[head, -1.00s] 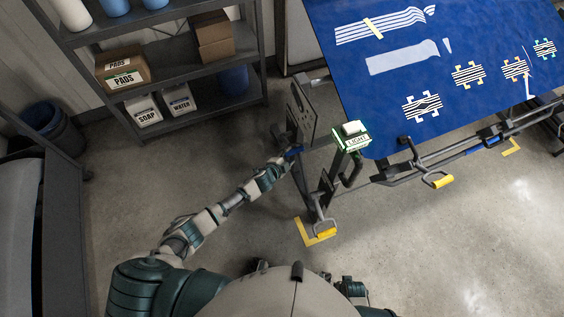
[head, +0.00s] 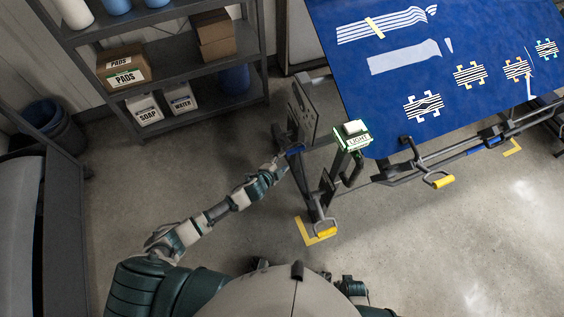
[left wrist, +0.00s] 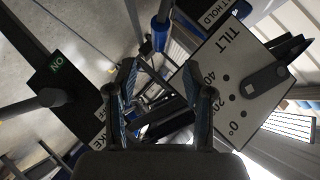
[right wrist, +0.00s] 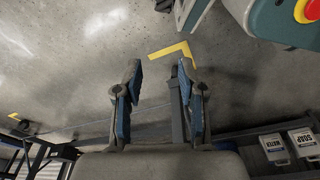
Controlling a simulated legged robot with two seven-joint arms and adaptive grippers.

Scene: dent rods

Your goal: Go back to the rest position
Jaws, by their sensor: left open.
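My left gripper (head: 281,167) is at the near side of the grey stand on the left end of the blue panel. In the left wrist view its two fingers (left wrist: 162,78) are apart with nothing between them. A blue grip (head: 294,150) on the stand is just beyond the fingertips; it also shows in the left wrist view (left wrist: 160,34). A plate marked TILT (left wrist: 235,88) is to the right of the fingers there. My right gripper (right wrist: 158,75) is open and empty over the concrete floor in the right wrist view.
The blue panel (head: 400,90) with striped stickers fills the upper right. A LIGHT box (head: 352,135) stands at its corner. Yellow pedals (head: 327,232) are low on the frame. A grey shelf (head: 180,70) with boxes is upper left. Floor between is clear.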

